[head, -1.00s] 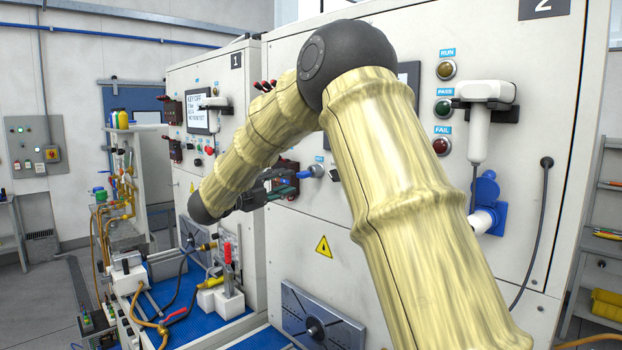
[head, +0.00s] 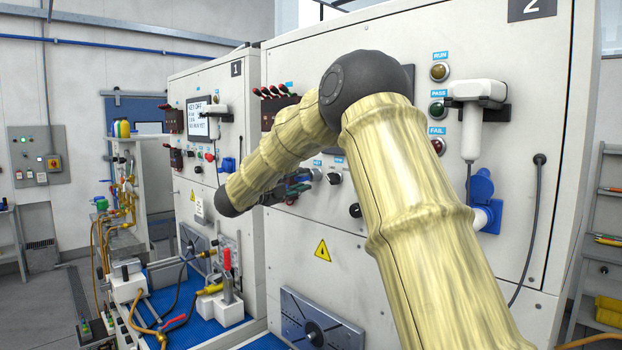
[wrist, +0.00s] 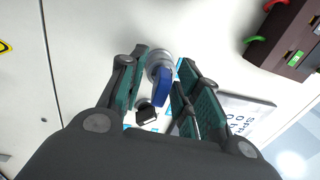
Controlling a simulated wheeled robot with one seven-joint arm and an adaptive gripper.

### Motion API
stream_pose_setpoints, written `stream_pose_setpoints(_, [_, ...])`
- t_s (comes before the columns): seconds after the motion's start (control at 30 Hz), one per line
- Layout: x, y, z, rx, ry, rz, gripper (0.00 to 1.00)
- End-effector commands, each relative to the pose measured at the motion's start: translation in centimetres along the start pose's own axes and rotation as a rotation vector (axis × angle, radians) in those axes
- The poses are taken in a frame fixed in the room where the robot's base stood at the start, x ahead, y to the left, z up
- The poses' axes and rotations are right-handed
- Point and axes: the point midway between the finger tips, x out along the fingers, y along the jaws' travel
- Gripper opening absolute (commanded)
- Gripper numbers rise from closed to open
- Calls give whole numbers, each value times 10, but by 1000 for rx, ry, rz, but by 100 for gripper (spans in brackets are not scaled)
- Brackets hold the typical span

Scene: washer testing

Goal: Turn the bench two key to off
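Bench two is the large white cabinet marked 2 (head: 531,8). Its blue key (wrist: 163,86) sits in a round silver lock (wrist: 158,61) on the front panel, between my fingers in the wrist view. My gripper (wrist: 162,68) is open, with one finger on each side of the key. The right finger is very near the key, and I cannot tell if it touches. In the head view my gripper (head: 291,187) is at the panel, partly behind my forearm. The lock (head: 316,174) shows just beyond the fingertips.
A black knob (head: 335,179) is right beside the lock. A brown block with red and green levers (wrist: 285,40) and a screen (wrist: 245,112) are on the same panel. A white handheld device (head: 474,115) hangs at the right. Bench one (head: 236,69) stands to the left.

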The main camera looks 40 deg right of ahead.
Motion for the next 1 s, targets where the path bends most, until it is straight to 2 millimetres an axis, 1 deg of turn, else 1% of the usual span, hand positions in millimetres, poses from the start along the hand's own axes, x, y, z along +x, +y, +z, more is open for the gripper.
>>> stream_pose_setpoints(0.1, [2, 0, -1, 0, 2, 0, 33])
stream_pose_setpoints(0.13, [2, 0, -2, 1, 2, 0, 31])
stream_pose_setpoints(0.27, [1, -1, -1, 1, 1, 0, 8])
stream_pose_setpoints(0.3, [0, -1, -1, 1, 1, 0, 0])
stream_pose_setpoints(1.0, [0, 0, 1, 1, -4, 0, 0])
